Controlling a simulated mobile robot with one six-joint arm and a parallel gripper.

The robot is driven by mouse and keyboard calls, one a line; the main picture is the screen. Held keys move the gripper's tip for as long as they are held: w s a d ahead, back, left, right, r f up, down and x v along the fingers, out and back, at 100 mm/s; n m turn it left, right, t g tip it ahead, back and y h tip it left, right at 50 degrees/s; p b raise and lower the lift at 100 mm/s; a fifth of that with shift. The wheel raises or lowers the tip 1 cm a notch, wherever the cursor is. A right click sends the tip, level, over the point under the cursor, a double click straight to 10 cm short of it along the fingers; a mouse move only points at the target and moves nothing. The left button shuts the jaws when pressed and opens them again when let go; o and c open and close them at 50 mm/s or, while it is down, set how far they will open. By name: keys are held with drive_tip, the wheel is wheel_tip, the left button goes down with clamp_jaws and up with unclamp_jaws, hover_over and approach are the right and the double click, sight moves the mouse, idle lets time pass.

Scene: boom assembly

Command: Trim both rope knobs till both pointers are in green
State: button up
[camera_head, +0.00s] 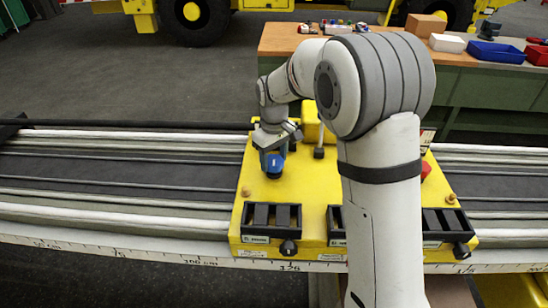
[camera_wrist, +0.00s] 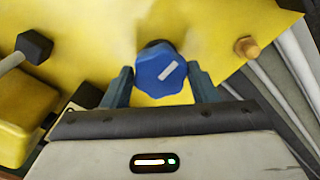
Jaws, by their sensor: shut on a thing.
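My gripper (camera_head: 272,148) is at the left part of the yellow panel (camera_head: 262,205), shut on a blue knob (camera_head: 274,167). In the wrist view the blue knob (camera_wrist: 160,70) sits between the two fingers (camera_wrist: 163,88), and a white mark on its face slants up to the right. A red knob (camera_head: 426,170) shows at the panel's right side, partly hidden by my arm. I cannot make out any pointer or green zone.
Black slotted units (camera_head: 271,216) with dark round knobs (camera_head: 288,248) line the panel's front edge. A black-topped lever (camera_head: 319,152) stands right of my gripper. A brass stud (camera_wrist: 247,47) is near the blue knob. Behind is a workbench (camera_head: 285,39) with bins.

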sight(274, 160)
drive_tip(key=o, duration=1)
drive_tip(key=shift+c, duration=0.2)
drive_tip(key=shift+r, duration=0.1)
wheel_tip(274, 160, up, 8)
drive_tip(key=shift+f+b, duration=0.15)
drive_tip(key=shift+b, duration=0.15)
drive_tip(key=shift+d, duration=0.1)
drive_tip(key=s+d+r+m+t, duration=0.1)
drive_tip(key=s+d+r+m, duration=0.3)
drive_tip(key=s+d, duration=0.7)
drive_tip(key=s+d+f+m+t, duration=0.1)
drive_tip(key=s+d+f+m, duration=0.1)
drive_tip(key=s, duration=0.5)
drive_tip(key=s+d+f+m+t, duration=0.1)
drive_tip(key=s+d+m, duration=0.1)
drive_tip(key=s, duration=0.6)
drive_tip(key=shift+s+d+f+m, duration=0.15)
drive_tip(key=shift+d+f+m, duration=0.2)
drive_tip(key=shift+d, duration=0.4)
